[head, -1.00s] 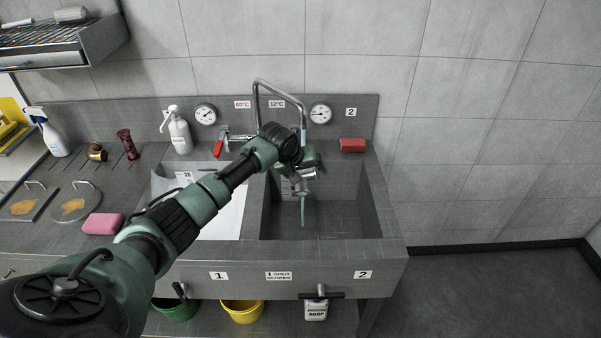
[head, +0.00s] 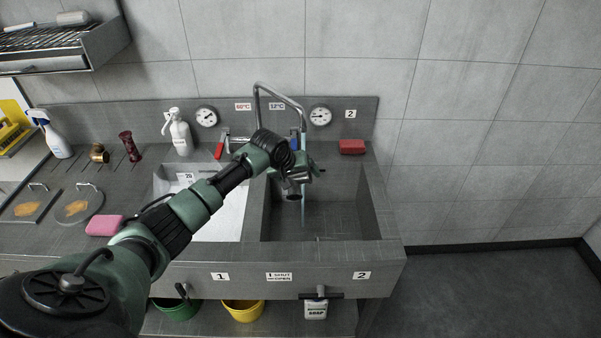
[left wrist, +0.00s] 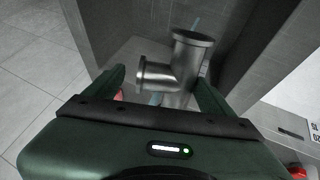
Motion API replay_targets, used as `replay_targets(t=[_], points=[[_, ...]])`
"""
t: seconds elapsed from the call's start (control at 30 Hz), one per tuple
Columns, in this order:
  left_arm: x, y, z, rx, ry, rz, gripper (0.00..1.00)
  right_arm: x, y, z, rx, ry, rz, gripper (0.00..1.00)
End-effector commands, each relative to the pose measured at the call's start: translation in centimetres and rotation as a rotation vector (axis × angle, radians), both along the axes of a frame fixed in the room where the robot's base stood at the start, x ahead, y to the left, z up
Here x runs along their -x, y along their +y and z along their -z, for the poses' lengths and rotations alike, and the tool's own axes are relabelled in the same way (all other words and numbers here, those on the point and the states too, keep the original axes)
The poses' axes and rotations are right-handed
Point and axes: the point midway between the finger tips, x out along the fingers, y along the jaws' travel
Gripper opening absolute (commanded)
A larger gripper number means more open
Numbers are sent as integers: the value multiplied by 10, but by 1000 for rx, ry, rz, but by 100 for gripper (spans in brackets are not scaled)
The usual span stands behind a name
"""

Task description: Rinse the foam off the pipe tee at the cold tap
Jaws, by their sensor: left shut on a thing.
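The grey metal pipe tee (left wrist: 182,65) is between the fingers of my left gripper (left wrist: 162,92), which is shut on it. Its visible surface looks like bare metal, with no clear foam. In the head view the tee (head: 292,187) hangs from my left gripper (head: 297,172) over the right basin (head: 340,215). The tall curved spout (head: 278,92) ends above it, and a thin bluish water stream (head: 303,142) falls beside or onto the tee; I cannot tell which. The cold tap's blue lever (head: 295,132) is partly hidden behind my wrist. My right gripper is not in view.
A red lever (head: 219,151), soap pump bottle (head: 180,135) and red sponge (head: 352,146) stand at the back. A pink sponge (head: 104,226) lies left.

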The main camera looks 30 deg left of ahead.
Motion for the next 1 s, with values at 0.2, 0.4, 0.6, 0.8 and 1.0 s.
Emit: replay_targets(t=[0.2, 0.4, 0.6, 0.8, 1.0], points=[[17, 3, -5, -1, -1, 1, 14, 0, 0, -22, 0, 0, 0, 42], [32, 6, -5, 0, -1, 0, 14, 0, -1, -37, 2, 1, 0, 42], [47, 10, -1, -1, -3, 0, 14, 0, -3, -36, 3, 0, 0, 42], [59, 11, -1, -1, -2, 1, 14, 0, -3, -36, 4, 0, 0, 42], [61, 11, -2, -1, -3, -1, 14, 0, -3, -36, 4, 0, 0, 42]])
